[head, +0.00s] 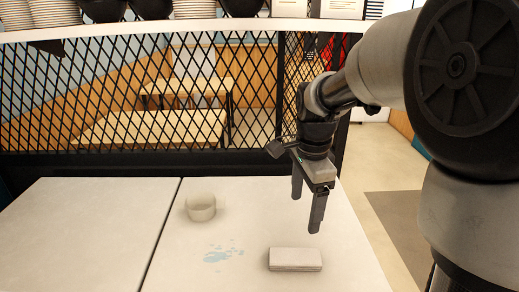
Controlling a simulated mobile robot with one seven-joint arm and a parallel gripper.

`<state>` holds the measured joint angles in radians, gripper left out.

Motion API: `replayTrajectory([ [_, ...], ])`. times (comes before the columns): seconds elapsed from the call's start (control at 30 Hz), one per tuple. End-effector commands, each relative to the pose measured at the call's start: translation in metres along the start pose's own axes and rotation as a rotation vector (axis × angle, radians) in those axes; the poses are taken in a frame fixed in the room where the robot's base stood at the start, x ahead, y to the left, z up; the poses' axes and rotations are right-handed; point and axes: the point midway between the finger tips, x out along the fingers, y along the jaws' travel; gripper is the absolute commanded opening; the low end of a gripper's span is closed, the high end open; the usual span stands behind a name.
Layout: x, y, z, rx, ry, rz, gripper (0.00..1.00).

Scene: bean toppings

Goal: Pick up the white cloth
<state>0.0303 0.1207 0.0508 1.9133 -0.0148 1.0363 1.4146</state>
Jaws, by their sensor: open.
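The white cloth (295,259) is a folded, flat, off-white block lying on the light table, near the front right. My gripper (306,211) points downward above the table, above and slightly right of the cloth in the picture. Its two fingers are apart with nothing between them. The gripper is clear of the cloth. No part of the cloth is hidden.
A light blue spill (220,255) lies on the table (95,240) left of the cloth. A black mesh partition (150,95) and a shelf (180,30) with bowls are behind. The left tabletop is clear.

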Motion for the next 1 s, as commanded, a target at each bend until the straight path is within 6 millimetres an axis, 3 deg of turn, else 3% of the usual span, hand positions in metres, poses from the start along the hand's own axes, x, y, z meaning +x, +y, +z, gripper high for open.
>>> replayTrajectory([
  [0.03,0.018,-0.011,0.0,0.075,-0.006,0.027,0.77],
  [0.23,0.046,-0.032,0.001,0.257,-0.009,0.071,0.77],
  [0.7,0.139,-0.025,0.002,0.269,-0.011,0.074,0.77],
  [1.0,0.166,-0.024,0.002,0.269,-0.01,0.072,0.77],
])
